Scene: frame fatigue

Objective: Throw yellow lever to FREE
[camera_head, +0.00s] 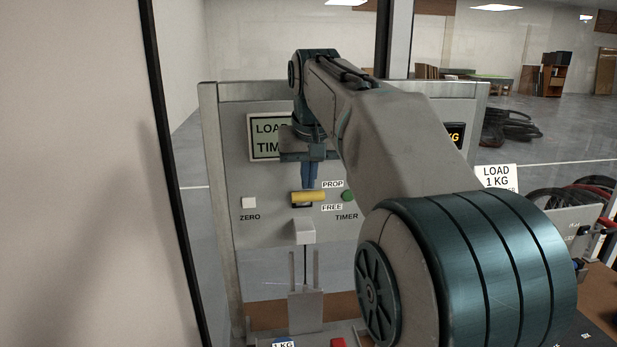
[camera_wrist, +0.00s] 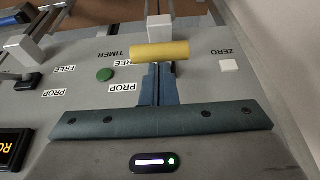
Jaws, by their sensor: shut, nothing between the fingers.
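The yellow lever (camera_head: 309,197) is a short horizontal bar on the grey front panel (camera_head: 265,228). In the head view it sits between the heights of the PROP label (camera_head: 332,184) and the FREE label (camera_head: 332,207), just left of them. In the wrist view the lever (camera_wrist: 160,51) partly covers a FREE label (camera_wrist: 123,63). My gripper (camera_head: 309,186) is shut and empty, fingers pointing down just above the lever. In the wrist view its blue fingertips (camera_wrist: 158,67) are at the lever's PROP-side edge; I cannot tell whether they touch.
A green TIMER button (camera_head: 347,196) is close on the right and a white ZERO button (camera_head: 249,202) on the left. A pale block (camera_head: 304,231) juts out below the lever. A display (camera_head: 265,137) behind my gripper is partly hidden. My arm covers the panel's right side.

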